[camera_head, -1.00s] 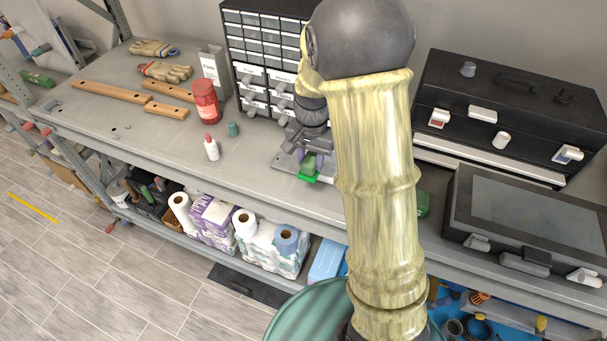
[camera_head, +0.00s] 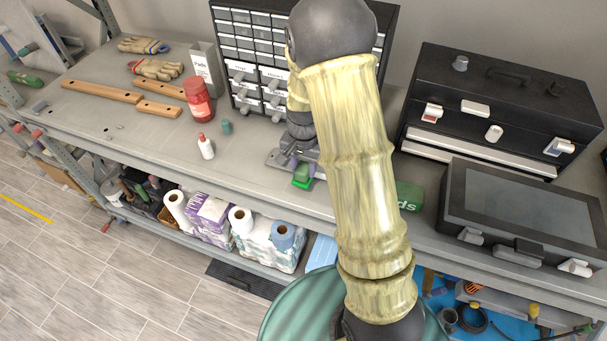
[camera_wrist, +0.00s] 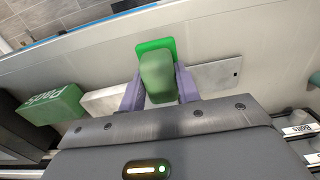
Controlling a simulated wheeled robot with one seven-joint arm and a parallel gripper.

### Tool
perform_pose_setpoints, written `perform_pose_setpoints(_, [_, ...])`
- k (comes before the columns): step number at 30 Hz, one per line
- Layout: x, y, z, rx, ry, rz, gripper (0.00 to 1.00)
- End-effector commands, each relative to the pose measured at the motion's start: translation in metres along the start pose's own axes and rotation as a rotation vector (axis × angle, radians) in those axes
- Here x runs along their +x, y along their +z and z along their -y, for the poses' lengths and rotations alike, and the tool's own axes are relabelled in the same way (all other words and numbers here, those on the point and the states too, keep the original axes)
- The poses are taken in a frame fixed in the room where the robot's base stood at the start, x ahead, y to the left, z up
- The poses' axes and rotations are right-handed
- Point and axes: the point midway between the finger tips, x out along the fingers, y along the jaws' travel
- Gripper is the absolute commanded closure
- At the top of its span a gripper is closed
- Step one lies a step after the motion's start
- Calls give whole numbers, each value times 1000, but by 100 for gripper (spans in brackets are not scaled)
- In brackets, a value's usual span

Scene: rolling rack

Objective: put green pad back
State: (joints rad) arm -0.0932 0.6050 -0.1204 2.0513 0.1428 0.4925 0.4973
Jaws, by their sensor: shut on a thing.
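The green pad (camera_wrist: 157,78) shows in the wrist view as a dull green block with a bright green flat part at its far end. My gripper (camera_wrist: 158,88) is shut on it, with one purple finger on each side. In the head view the pad (camera_head: 302,175) is below my gripper (camera_head: 297,160), over the workbench near its front edge; I cannot tell whether it touches the bench top. A green box marked "Pads" (camera_wrist: 52,103) stands to its left in the wrist view. In the head view this box (camera_head: 408,196) is partly hidden behind my arm.
A grey plate (camera_wrist: 215,74) lies beside the pad. The drawer cabinet (camera_head: 245,60) stands behind my gripper. A white bottle (camera_head: 206,148), teal cap (camera_head: 227,127) and red jar (camera_head: 198,100) stand left. A black toolbox (camera_head: 490,105) and a flat dark case (camera_head: 525,210) are right.

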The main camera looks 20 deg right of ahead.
Motion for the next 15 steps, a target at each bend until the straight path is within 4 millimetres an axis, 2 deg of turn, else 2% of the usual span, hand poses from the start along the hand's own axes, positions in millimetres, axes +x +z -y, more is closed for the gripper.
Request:
perform_pose_setpoints(9, [2,0,0,0,0,1,86])
perform_pose_setpoints(15, [24,1,0,-1,3,5,86])
